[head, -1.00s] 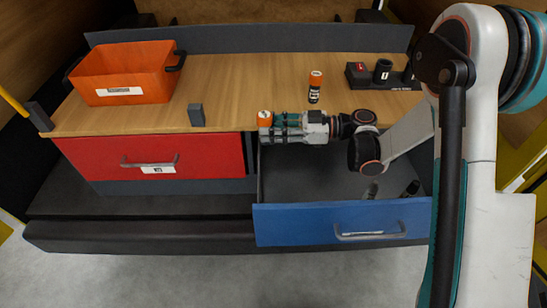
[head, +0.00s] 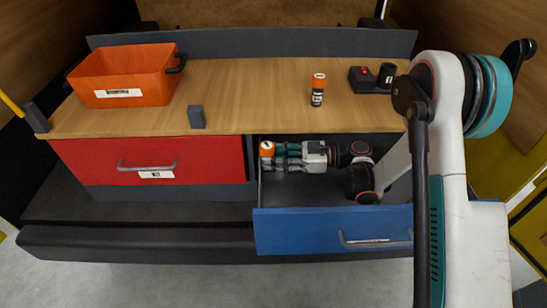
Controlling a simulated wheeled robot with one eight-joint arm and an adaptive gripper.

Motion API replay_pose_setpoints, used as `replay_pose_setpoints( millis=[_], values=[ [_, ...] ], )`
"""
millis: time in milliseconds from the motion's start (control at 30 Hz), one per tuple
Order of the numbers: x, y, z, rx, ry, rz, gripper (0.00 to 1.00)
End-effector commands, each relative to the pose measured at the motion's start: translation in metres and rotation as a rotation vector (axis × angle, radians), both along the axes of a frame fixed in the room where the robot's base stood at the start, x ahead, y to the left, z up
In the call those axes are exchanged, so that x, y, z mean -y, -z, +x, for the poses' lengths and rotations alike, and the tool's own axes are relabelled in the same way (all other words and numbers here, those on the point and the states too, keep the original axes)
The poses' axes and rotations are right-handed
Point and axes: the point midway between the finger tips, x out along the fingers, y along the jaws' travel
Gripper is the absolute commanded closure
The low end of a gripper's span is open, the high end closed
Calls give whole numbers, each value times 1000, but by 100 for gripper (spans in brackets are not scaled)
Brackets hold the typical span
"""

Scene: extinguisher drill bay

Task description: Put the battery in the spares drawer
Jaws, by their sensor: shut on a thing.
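My gripper (head: 277,158) is shut on a battery (head: 267,148), whose orange top with a pale end shows at the fingertips. The fingers hide most of its body. My gripper lies level inside the open blue drawer (head: 335,231), near its left side and toward the back. I cannot tell whether the battery touches the drawer floor. A second battery (head: 318,90), black and orange with a white band, stands upright on the wooden top.
A shut red drawer (head: 100,165) is to the left. An orange bin (head: 122,80) and a small grey block (head: 196,116) stand on the wooden top (head: 240,90). A dark device with a red spot (head: 362,77) and a black cylinder (head: 387,75) sit at right. My arm covers the drawer's right part.

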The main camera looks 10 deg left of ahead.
Motion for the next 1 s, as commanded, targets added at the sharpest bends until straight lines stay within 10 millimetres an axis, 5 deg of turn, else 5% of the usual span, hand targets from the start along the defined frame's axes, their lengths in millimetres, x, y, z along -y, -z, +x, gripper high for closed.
replay_pose_setpoints(
  millis=[567,600,667,1000],
  values=[
    [0,12,0,0,0,0,99],
    [0,12,0,0,0,0,60],
    [0,12,0,0,0,0,47],
    [0,11,0,0,0,0,47]
  ],
)
